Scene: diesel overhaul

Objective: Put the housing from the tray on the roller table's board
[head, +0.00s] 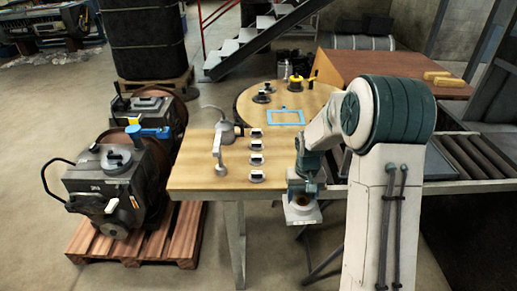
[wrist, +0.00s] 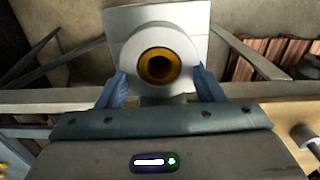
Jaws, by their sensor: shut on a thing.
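The housing (head: 302,214) is a pale square-flanged block with a round body, held in the air beside the wooden table's front right edge. In the wrist view the housing (wrist: 135,52) shows a white round face, a yellow-brown ring and a dark bore. My gripper (head: 302,196) points down; its blue fingers, seen in the wrist view (wrist: 160,92), are shut on the housing's two sides. The roller table (head: 473,156) is at the right, partly behind my arm. A dark flat panel (head: 438,166) lies by its rollers; I cannot tell whether it is the board or the tray.
The wooden table (head: 200,178) carries several small dark-and-white parts and a grey fitting. A round table (head: 255,112) behind it holds a blue frame (head: 286,117). Machines on a pallet (head: 150,246) stand at left. Floor is open in front.

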